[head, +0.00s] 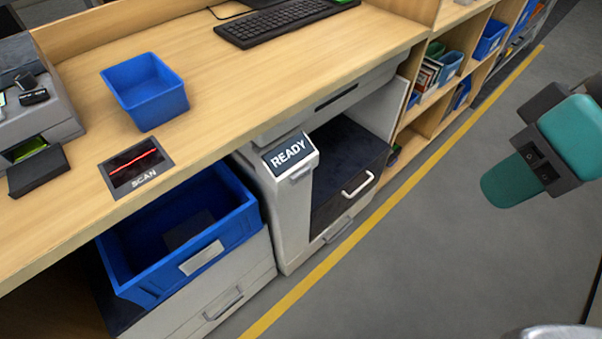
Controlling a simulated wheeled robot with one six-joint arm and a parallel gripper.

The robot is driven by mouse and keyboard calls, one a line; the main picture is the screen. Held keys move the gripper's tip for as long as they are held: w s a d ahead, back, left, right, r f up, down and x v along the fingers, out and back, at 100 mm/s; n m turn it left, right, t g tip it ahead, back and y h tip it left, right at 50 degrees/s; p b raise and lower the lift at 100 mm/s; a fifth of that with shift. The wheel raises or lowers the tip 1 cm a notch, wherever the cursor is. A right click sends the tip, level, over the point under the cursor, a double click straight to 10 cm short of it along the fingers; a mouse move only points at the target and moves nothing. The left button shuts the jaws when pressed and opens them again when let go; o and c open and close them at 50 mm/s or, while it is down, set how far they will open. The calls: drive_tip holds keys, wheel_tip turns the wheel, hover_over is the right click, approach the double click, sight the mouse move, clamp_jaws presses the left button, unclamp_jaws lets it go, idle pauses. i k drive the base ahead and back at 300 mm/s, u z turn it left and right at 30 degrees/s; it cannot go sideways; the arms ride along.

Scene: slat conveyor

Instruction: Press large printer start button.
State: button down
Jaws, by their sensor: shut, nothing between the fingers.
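A large light-grey machine (281,217), which looks like the large printer, stands under the counter in the head view. A dark sign reading READY (289,151) sits on its slanted top front. A small grey raised part (303,172) lies just below the sign; I cannot tell whether it is the start button. A dark drawer with a pale handle (357,184) is to its right. My gripper is not visible; only teal and dark-grey links of my arm show at the right, apart from the machine.
The wooden counter (230,84) holds a small blue bin (147,92), a scan pad (136,168), a keyboard (284,21) and a grey device at the left. A large blue crate (237,232) sits below. Grey floor beyond the yellow line (330,262) is clear.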

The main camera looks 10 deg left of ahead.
sight(297, 177)
drive_tip(key=z, duration=1.55)
drive_tip(key=k, duration=1.05)
drive_tip(key=u, duration=1.55)
